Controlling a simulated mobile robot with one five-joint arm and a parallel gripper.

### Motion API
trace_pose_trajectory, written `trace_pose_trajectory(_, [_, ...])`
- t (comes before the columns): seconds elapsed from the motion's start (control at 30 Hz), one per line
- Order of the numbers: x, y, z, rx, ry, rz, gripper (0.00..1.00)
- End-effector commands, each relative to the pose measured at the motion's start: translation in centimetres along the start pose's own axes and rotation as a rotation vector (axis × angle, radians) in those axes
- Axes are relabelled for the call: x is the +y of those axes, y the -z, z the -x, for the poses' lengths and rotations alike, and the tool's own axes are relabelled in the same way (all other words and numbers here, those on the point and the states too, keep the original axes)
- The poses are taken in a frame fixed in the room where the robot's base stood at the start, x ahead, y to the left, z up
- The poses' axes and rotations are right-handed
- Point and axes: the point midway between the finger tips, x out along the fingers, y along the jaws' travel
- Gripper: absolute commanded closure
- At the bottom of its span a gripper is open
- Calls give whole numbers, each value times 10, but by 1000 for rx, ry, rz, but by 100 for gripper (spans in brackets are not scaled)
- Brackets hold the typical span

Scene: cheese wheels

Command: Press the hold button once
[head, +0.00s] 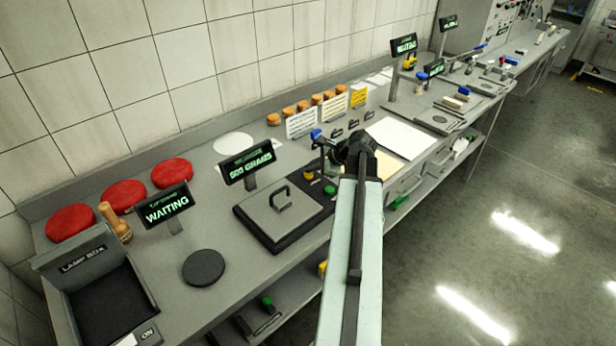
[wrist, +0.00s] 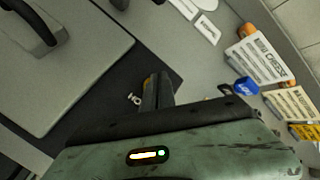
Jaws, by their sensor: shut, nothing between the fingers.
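My gripper (head: 324,147) is shut and empty, at the end of my arm above the right side of the scale. Its closed fingers (wrist: 157,88) show in the wrist view over the dark base, beside a small metal piece (wrist: 133,99). The scale's plate (head: 279,213) has a dark handle, and its display (head: 247,166) reads about 500 grams. An orange button (head: 309,174) and a green button (head: 329,190) sit on the dark base right of the plate, below my gripper. No label on them is readable, so I cannot tell which is the hold button.
A blue item (wrist: 245,86) and upright label cards (head: 301,124) stand behind my gripper. A waiting sign (head: 167,206), red cheese wheels (head: 124,196) and a lamp box (head: 108,301) are at the left. A pale board (head: 401,136) lies at the right.

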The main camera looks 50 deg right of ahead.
Motion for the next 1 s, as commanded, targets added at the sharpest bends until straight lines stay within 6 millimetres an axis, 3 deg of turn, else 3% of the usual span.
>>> trace_pose_trajectory(1.0, [4,4,-5,1,0,-1,100])
